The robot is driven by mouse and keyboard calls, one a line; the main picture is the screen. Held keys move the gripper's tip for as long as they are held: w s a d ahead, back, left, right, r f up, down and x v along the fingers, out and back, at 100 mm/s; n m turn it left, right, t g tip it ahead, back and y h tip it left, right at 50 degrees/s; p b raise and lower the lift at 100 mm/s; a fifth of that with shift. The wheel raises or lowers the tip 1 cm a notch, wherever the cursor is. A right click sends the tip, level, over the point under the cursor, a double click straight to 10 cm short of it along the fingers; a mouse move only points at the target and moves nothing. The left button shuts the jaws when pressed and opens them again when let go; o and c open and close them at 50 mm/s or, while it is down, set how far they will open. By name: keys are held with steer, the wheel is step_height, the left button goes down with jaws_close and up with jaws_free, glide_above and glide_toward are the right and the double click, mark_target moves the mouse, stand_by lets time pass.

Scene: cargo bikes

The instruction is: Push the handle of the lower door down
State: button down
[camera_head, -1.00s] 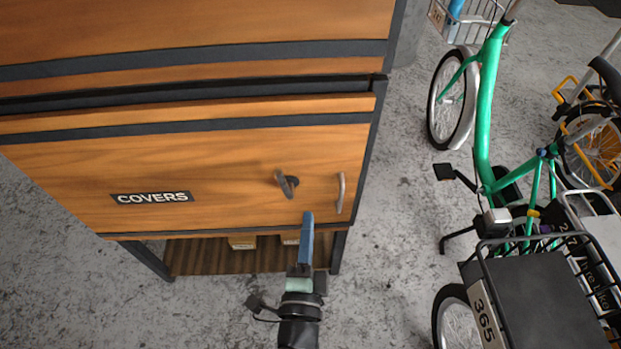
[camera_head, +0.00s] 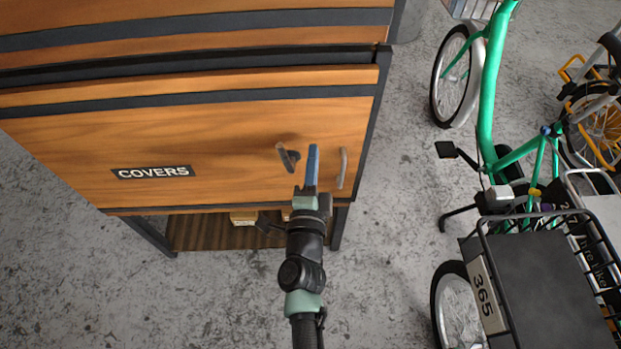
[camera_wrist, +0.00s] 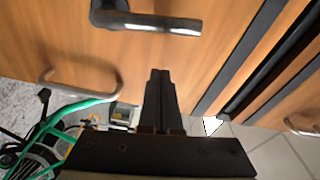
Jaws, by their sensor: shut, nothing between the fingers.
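The lower door (camera_head: 230,130) is orange wood with a "COVERS" label (camera_head: 152,172). Its dark lever handle (camera_head: 287,157) sits right of the door's middle, and in the wrist view the lever (camera_wrist: 150,22) crosses the top, grey at its free end. A curved grey pull (camera_head: 343,168) is fixed near the door's right edge; it also shows at left in the wrist view (camera_wrist: 75,85). My gripper (camera_head: 313,150) is shut and empty, between the lever and the pull in the head view. In the wrist view its fingertips (camera_wrist: 160,74) lie below the lever, apart from it in the picture.
A green cargo bike (camera_head: 490,90) with a black rack box (camera_head: 545,280) stands to the right. An open shelf (camera_head: 215,232) with small boxes lies under the door. Grey floor (camera_head: 395,200) is clear between cabinet and bike.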

mark_target(294, 163)
steer(key=a, duration=0.1)
steer(key=a+p, duration=0.1)
steer(key=a, duration=0.1)
steer(key=shift+s+a+f, duration=0.1)
steer(key=shift+a+f, duration=0.25)
steer(key=shift+a, duration=0.05)
